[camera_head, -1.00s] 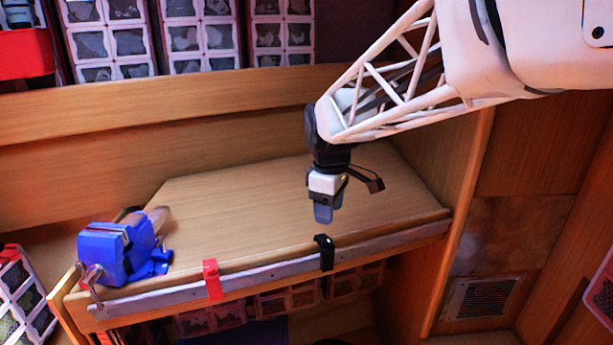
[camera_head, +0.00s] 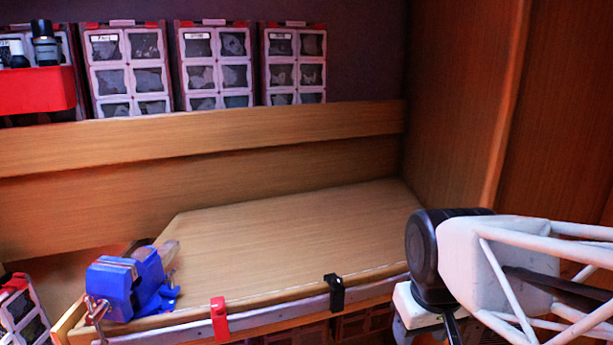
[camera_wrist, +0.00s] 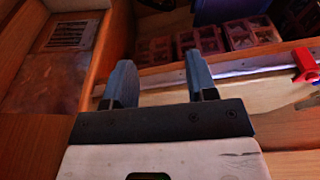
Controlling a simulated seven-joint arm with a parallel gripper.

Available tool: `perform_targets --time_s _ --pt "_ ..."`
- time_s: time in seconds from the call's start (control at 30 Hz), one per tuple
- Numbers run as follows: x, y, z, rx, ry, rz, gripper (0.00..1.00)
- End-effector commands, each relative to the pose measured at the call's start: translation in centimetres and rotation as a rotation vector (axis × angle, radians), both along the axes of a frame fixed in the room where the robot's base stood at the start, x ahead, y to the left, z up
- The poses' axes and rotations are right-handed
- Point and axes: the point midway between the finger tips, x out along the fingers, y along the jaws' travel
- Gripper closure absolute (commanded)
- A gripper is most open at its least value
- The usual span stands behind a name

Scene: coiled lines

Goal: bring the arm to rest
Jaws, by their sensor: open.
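My gripper (camera_wrist: 160,82) shows in the wrist view with its two blue-grey fingers standing apart and nothing between them. In the head view my arm comes in from the lower right, in front of the bench's right end. Only the upper part of the gripper's housing shows there, and the fingertips are cut off by the lower edge. The wooden bench top (camera_head: 290,235) is bare in its middle and right part.
A blue vise (camera_head: 120,285) sits at the bench's left end. A red clip (camera_head: 219,318) and a black clip (camera_head: 334,293) sit on the metal front strip. A red bin (camera_head: 38,90) and several specimen boxes (camera_head: 215,65) stand on the shelf behind. A wooden wall (camera_head: 455,100) closes the right side.

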Motion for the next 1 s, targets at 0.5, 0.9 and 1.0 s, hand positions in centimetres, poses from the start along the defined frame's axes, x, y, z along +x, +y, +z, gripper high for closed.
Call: perform_targets --time_s 0.5,0.9,1.0 --pt "-4.4 -1.2 -1.7 0.033 -0.041 -0.193 0.48" --pt "-4.3 -1.2 -1.7 0.032 -0.041 -0.192 0.48" --pt "-4.3 -1.2 -1.7 0.032 -0.041 -0.191 0.48"
